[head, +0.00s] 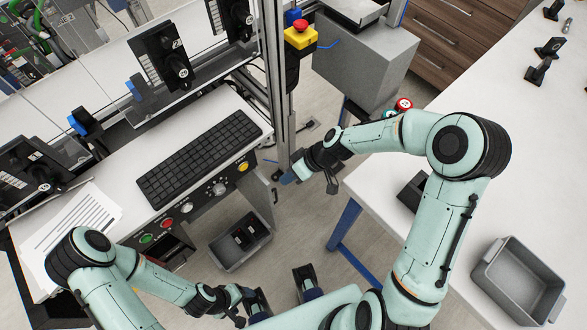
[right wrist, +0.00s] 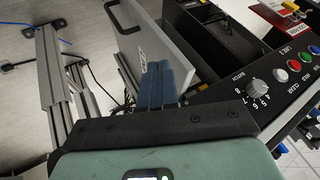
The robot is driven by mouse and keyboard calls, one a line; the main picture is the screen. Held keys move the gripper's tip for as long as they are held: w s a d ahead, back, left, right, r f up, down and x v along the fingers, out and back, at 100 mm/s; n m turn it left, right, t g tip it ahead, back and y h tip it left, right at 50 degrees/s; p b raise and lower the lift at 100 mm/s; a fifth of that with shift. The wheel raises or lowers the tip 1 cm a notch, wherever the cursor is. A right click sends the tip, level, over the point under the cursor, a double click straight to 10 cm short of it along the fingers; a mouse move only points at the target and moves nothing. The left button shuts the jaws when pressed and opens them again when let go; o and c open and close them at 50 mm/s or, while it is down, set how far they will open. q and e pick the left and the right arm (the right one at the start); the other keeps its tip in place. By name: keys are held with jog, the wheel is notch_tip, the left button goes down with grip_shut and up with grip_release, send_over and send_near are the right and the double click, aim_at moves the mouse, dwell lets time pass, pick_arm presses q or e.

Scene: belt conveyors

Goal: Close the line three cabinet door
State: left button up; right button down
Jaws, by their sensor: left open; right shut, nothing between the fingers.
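The cabinet door is a grey panel (head: 262,192) standing open below the right end of the control panel. In the right wrist view the grey door (right wrist: 166,52) stands out from the dark cabinet opening (right wrist: 205,28). My right gripper (head: 291,177) is to the right of the door in the head view. Its blue fingers (right wrist: 166,82) are shut together and empty, in front of the door's face; I cannot tell whether they touch it. My left gripper (head: 243,303) is open and empty, low near my body, away from the door.
A control panel (right wrist: 271,85) with a dial and coloured buttons runs beside the opening. A keyboard (head: 199,158) lies above it. A grey open box (head: 222,255) is below the panel. A metal post (head: 279,95) stands behind the door; a white table (head: 400,250) is on the right.

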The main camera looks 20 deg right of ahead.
aim_at(268, 193)
jog(key=x, duration=0.5)
jog(key=shift+w, duration=0.1)
jog(key=shift+a, duration=0.1)
jog(key=shift+m+t, duration=0.5)
jog(key=shift+m, duration=0.3)
jog(key=a+b, duration=0.1)
jog(key=s+a+b, duration=0.2)
jog(key=shift+a+f, duration=0.1)
jog(key=shift+a, duration=0.25)
jog(key=a+m+t+h+p, duration=0.1)
jog(key=a+m, duration=0.5)
jog(key=a, duration=0.9)
jog(key=shift+s+t+h+p, duration=0.3)
jog(key=shift+s+t+h, duration=0.15)
jog(key=shift+t+h, duration=0.5)
jog(key=shift+r, duration=0.2)
